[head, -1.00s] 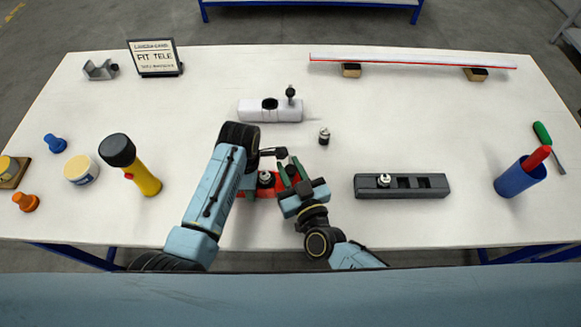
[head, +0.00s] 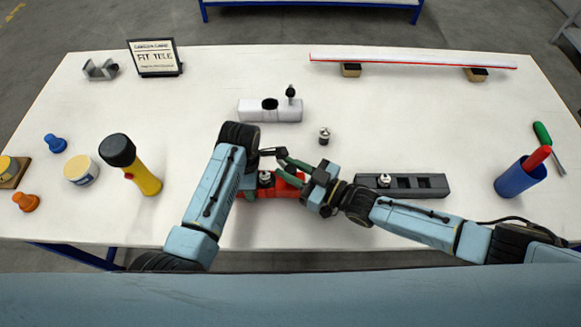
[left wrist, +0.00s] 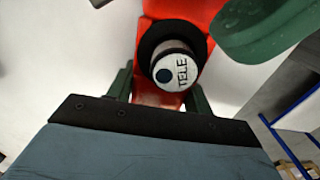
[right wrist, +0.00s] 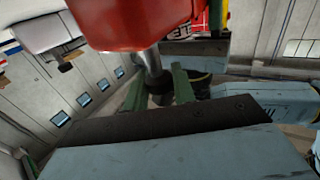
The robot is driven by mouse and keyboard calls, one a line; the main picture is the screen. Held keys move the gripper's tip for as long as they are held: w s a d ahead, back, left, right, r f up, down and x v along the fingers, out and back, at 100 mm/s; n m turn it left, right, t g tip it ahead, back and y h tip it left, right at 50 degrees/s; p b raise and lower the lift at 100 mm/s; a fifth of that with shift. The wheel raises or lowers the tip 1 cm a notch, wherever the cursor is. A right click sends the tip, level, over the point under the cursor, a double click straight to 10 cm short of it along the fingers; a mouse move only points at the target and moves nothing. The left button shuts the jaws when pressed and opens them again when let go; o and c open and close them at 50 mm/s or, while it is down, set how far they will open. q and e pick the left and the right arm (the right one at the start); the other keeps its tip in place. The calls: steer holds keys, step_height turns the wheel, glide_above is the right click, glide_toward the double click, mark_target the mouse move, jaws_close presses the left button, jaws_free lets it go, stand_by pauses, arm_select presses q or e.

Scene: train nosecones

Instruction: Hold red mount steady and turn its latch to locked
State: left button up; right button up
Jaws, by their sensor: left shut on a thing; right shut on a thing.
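The red mount (head: 282,187) lies at the near middle of the table, partly covered by both arms. A silver and black cylinder (left wrist: 177,68) marked TELE stands in it; its top also shows in the head view (head: 266,177). My left gripper (left wrist: 161,92) is shut on the red mount, a finger on either side; my left arm hides it in the head view. My right gripper (head: 286,167) reaches in from the right and is shut on the latch lever, a metal stem (right wrist: 152,62) with a dark knob. The lock marking is not visible.
A dark grey block with slots (head: 430,186) lies close right, behind my right forearm. A white mount (head: 252,108) and a small cylinder (head: 324,136) stand behind. A yellow flashlight (head: 147,180) is left, a blue cup (head: 520,178) right. The table's back middle is clear.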

steer(key=n+g+y, duration=0.1)
steer(key=n+g, duration=0.1)
steer(key=g, duration=0.1)
steer(key=n+g+y, duration=0.1)
steer(key=n+g, duration=0.1)
steer(key=g, duration=0.1)
steer(key=shift+w+n+y, duration=0.1)
steer(key=shift+n+y, duration=0.2)
steer(key=shift+a+n+g, duration=0.1)
steer(key=shift+n+g, duration=1.2)
steer(key=shift+g, duration=1.1)
steer(key=shift+n+g, duration=0.3)
steer(key=shift+g, duration=0.2)
steer(key=o, duration=1)
steer(key=shift+m+t, duration=0.4)
steer(key=shift+t, duration=0.2)
